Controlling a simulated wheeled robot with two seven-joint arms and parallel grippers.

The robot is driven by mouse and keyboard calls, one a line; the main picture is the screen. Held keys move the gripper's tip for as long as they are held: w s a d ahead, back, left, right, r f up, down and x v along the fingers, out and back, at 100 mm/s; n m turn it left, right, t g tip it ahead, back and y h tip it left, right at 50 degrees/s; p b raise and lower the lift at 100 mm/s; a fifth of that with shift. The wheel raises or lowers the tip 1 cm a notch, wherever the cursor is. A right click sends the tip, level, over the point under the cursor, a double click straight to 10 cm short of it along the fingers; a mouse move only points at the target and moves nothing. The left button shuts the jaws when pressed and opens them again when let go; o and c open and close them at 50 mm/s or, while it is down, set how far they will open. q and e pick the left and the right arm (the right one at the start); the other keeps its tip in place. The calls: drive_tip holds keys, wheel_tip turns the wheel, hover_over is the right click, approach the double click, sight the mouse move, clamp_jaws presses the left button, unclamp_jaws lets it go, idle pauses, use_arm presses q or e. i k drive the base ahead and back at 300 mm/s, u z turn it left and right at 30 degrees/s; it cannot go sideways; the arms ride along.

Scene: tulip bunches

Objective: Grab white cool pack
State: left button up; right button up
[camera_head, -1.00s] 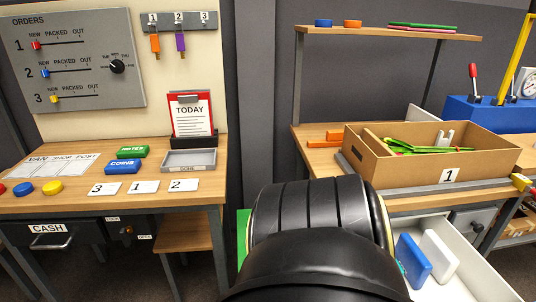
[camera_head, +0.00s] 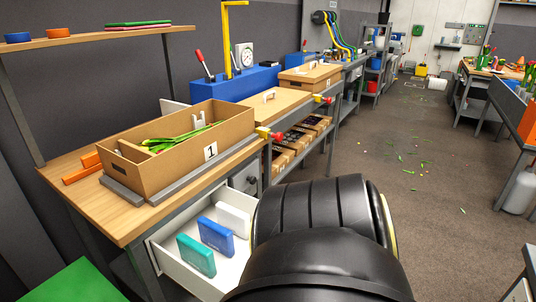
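The white cool pack (camera_head: 234,219) stands on edge in the open white drawer (camera_head: 174,267) below the bench. A blue pack (camera_head: 216,235) and a teal pack (camera_head: 196,255) stand in front of it in the same drawer. A large black rounded part, apparently my own arm, fills the lower middle and stands just right of the drawer. Neither gripper's fingers can be made out in the head view.
A cardboard box marked 1 (camera_head: 140,181) with green stems sits on the wooden bench (camera_head: 72,180). The floor (camera_head: 400,190) on the right is open, with scattered leaves.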

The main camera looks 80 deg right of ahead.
sight(236, 219)
drive_tip(key=z, duration=1.95)
